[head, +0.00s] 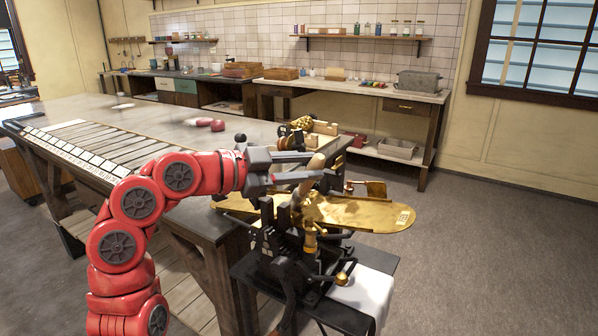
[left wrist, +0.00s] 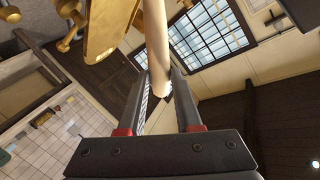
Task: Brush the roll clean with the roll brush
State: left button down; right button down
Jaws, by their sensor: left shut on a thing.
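My left gripper (head: 304,168) reaches in from the left, above the brass and black machine. It is shut on a pale wooden handle (head: 317,161), which I take to be the roll brush's. In the left wrist view the handle (left wrist: 157,45) runs up between the two fingers of the gripper (left wrist: 160,82). The brush's bristles cannot be made out. The drop roller machine (head: 270,240) stands below, with a long brass plate (head: 362,213) sticking out to the right. The roll itself cannot be told apart behind the gripper and frame. My right gripper is not in view.
The machine stands on a small dark stand with a white cloth (head: 366,292) at its right. Open floor lies to the right.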

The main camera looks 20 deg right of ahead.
pick_arm(q)
jog(key=shift+w+d, duration=1)
jog(key=shift+d, duration=0.3)
jog(key=shift+s+a+f+p, duration=0.1)
jog(key=shift+s+a+p, duration=0.05)
jog(key=shift+s+a, duration=0.35)
jog(key=shift+s+a+p, duration=0.15)
jog(key=shift+s+a, duration=0.15)
jog(key=shift+a, duration=0.3)
jog(key=s+a, duration=0.2)
jog(key=shift+s+a+f, duration=0.1)
jog(key=shift+a, duration=0.25)
notch_tip(320, 180, up, 6)
jog(key=p, duration=0.3)
jog(key=shift+p, duration=0.3)
